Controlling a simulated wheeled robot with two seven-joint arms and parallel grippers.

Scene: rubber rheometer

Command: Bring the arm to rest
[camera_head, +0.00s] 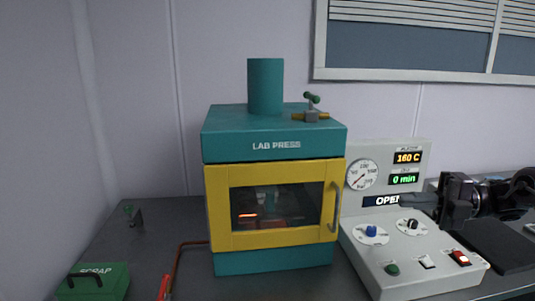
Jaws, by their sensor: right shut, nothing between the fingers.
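My right gripper (408,205) comes in from the right edge and is shut and empty. Its tips are in front of the control panel (400,157), partly covering the display (379,201) that reads "OPE". My left gripper is not in view. The teal and yellow lab press (270,136) stands in the middle, left of the gripper. Its yellow door (222,210) looks shut, and a red glow shows through the window.
The panel's sloped desk carries a blue knob (371,231), a black knob (412,223) and a red switch (460,258). A green scrap box (100,275) stands front left. A dark pad (495,247) lies under my right arm. The table's left part is mostly clear.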

